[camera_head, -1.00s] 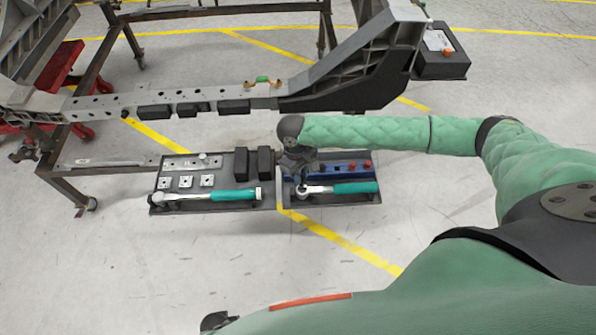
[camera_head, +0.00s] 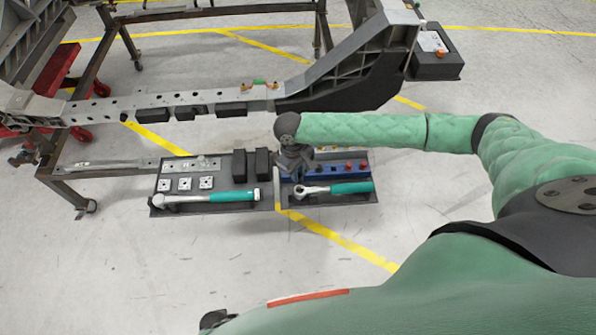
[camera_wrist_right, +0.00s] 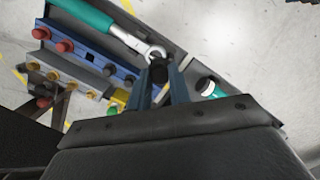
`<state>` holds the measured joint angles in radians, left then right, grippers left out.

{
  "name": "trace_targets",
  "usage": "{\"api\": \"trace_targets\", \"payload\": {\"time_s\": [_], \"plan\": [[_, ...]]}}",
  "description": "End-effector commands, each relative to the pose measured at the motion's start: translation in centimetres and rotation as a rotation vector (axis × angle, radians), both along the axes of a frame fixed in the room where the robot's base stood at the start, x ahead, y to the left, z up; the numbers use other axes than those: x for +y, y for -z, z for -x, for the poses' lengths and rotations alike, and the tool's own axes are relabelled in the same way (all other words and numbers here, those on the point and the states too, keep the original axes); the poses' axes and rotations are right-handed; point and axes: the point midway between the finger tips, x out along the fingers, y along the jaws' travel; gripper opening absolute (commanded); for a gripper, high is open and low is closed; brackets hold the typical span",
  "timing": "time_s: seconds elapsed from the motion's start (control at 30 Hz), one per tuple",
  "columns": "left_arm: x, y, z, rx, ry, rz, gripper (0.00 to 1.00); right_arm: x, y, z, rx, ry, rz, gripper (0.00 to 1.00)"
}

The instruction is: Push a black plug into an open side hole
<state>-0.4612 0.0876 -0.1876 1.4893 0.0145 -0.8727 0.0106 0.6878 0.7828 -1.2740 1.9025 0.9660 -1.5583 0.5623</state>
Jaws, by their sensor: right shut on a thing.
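My right gripper (camera_head: 297,172) is over the left end of the blue plug rack (camera_head: 328,170) in the right tray. In the right wrist view its fingers (camera_wrist_right: 160,88) are shut on a black plug (camera_wrist_right: 160,70), whose round dark end shows between the tips. The blue rack (camera_wrist_right: 92,58) lies to the left there, with red plugs (camera_wrist_right: 61,40) and dark plugs (camera_wrist_right: 110,70) standing in it. The chassis rail (camera_head: 180,100) runs behind the trays, with a row of dark side holes (camera_head: 140,103) along its face.
A teal-handled ratchet (camera_head: 340,188) lies in front of the rack. The left tray (camera_head: 222,178) holds a torque wrench (camera_head: 215,197), square plates and black blocks (camera_head: 250,164). A dark frame leg (camera_head: 68,190) stands at left. Floor in front is clear.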

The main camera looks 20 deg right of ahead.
Motion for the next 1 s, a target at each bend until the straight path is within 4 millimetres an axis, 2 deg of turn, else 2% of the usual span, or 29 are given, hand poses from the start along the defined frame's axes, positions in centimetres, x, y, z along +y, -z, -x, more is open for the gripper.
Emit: {"api": "trace_targets", "payload": {"time_s": [0.53, 0.9, 1.0], "plan": [[0.0, -2.8, 0.0, 0.000, 0.000, 0.000, 0.40, 0.0, -2.6, 0.0, 0.000, 0.000, 0.000, 0.00], [0.0, -2.7, 0.0, 0.000, 0.000, 0.000, 0.40, 0.0, -2.7, -0.1, -0.001, 0.004, 0.000, 0.00], [0.1, -1.9, 0.1, -0.001, 0.000, -0.001, 0.40, -0.1, -3.7, -0.8, -0.005, 0.043, 0.000, 0.00]]}}
